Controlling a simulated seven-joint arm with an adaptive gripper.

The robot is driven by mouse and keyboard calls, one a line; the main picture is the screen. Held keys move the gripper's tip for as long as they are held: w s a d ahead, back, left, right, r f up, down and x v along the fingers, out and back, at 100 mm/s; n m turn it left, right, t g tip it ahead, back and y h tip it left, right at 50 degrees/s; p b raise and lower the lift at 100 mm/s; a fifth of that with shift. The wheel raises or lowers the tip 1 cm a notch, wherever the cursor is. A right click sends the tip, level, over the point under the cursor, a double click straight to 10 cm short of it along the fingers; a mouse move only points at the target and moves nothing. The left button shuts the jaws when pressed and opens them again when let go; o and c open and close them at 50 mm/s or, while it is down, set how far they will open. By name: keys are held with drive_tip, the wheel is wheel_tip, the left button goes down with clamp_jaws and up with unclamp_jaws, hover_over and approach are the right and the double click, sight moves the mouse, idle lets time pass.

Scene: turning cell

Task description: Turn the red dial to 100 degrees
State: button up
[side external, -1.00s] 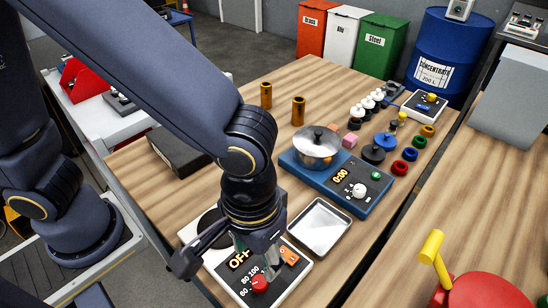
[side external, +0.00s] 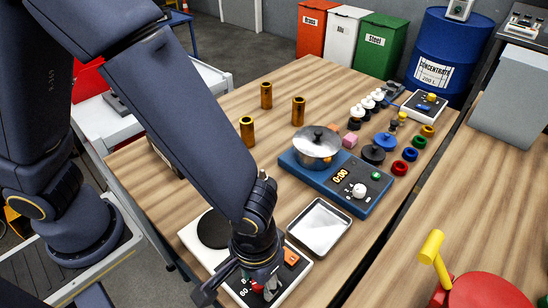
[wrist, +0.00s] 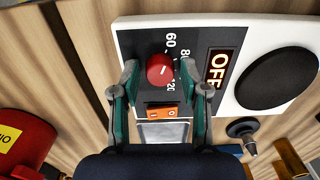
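The red dial (wrist: 160,69) sits on the black control panel of a white-edged hotplate unit (wrist: 122,60). Numbers such as 60 and 120 are printed around it. In the wrist view my gripper (wrist: 160,76) is open, with one green-padded finger on each side of the dial and a visible gap on both sides. In the side view the dial (side external: 257,289) is mostly hidden by my gripper (side external: 264,286), which is down at the panel. The display (wrist: 218,68) reads OFF. An orange switch (wrist: 163,112) lies beside the dial.
A metal tray (side external: 320,227) lies right beside the hotplate unit. A blue scale-like unit (side external: 330,179) with a lidded pot (side external: 316,143) stands behind it. Brass cylinders (side external: 247,130) stand further back.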

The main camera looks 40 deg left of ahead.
clamp_jaws()
drive_tip(key=shift+m, duration=0.4)
drive_tip(key=m, duration=1.3)
drive_tip(key=shift+m, duration=1.9)
